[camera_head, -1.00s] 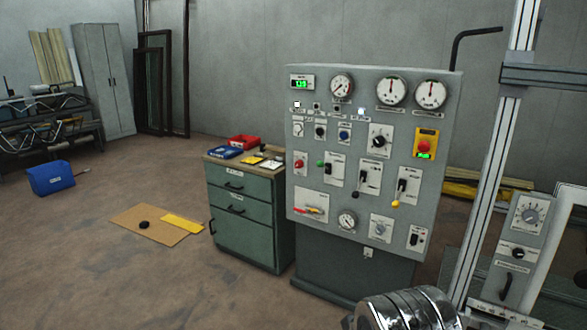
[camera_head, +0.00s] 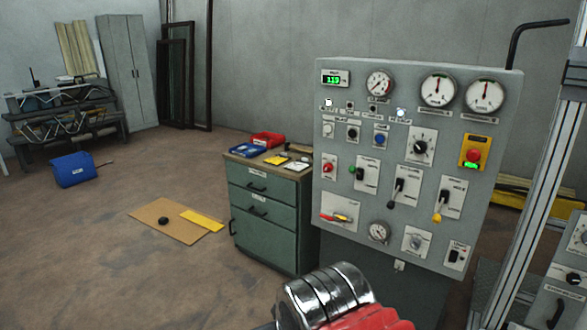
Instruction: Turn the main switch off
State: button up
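The grey control panel (camera_head: 425,100) stands right of centre, facing me and slightly tilted in the picture. The labels are too small to read, so I cannot tell which one is the main switch. A chrome ribbed part and a red part, seemingly of my own arm, show at the bottom centre, in front of and below the panel. My gripper's fingers are not visible.
A green drawer cabinet (camera_head: 262,215) with red and blue trays stands left of the panel. A metal upright (camera_head: 545,190) and a second small panel (camera_head: 570,275) stand at the right.

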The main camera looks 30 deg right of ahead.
aim_at(328, 168)
jog(key=u, duration=0.15)
jog(key=i, duration=1.5)
jog(key=z, duration=0.5)
